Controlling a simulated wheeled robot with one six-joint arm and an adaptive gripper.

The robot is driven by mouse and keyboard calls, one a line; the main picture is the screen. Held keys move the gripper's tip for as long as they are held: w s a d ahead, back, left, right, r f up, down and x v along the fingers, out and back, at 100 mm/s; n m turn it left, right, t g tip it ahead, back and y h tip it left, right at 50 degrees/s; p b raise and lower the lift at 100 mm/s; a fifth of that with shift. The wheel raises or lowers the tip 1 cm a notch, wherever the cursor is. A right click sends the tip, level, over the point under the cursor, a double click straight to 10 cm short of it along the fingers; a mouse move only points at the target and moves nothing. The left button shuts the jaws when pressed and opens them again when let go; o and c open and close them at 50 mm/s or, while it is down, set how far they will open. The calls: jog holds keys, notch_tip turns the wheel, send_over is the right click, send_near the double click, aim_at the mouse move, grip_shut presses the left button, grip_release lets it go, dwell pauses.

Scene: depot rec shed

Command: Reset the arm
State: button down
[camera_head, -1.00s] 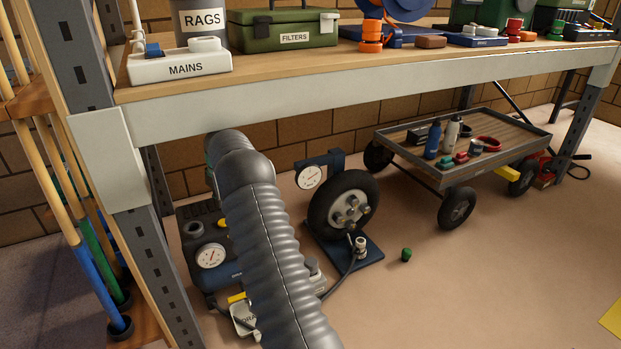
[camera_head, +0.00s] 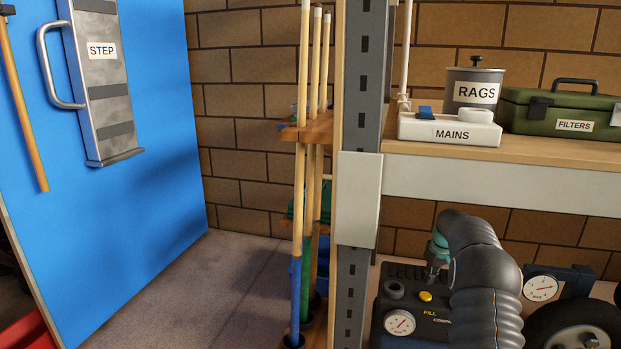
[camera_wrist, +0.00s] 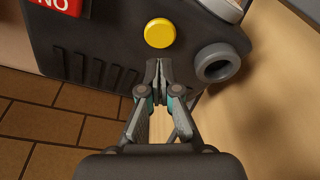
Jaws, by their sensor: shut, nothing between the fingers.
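My gripper (camera_wrist: 158,72) is shut and empty in the wrist view, with its fingertips together just below a round yellow button (camera_wrist: 160,33) in the picture. I cannot tell whether the tips touch the dark compressor housing (camera_wrist: 92,45). In the head view my grey arm reaches under the workbench, and the gripper (camera_head: 432,279) shows partly behind it, over the compressor (camera_head: 385,322). The yellow button (camera_head: 425,296) shows beside it, above the word FILL.
The bench top (camera_head: 560,165) is above my arm, with its post (camera_head: 360,200) to the left. A wheel (camera_head: 580,325) stands right of the arm. Poles (camera_head: 303,150) stand in a rack. Floor (camera_head: 190,285) is clear between rack and blue panel (camera_head: 120,220).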

jog(key=s+f, duration=0.1)
jog(key=s+f+m, duration=0.1)
jog(key=f, duration=0.1)
jog(key=s+a+f+m+g, duration=0.1)
jog(key=s, duration=0.1)
jog(key=shift+f, duration=0.15)
jog(key=s+a+r+t, duration=0.1)
jog(key=s+a+r, duration=0.6)
jog(key=s, duration=0.8)
jog(key=s+a+r+t, duration=0.1)
jog(key=s+a+r, duration=0.6)
jog(key=s, duration=0.8)
jog(key=s+a+r+t, duration=0.2)
jog(key=s+a+r, duration=0.5)
jog(key=s, duration=0.8)
notch_tip(320, 180, up, 4)
jog(key=shift+s+a+f+m+h, duration=0.15)
jog(key=shift+s+a+m+h, duration=0.15)
jog(key=shift+s+a, duration=0.1)
jog(key=shift+d, duration=0.1)
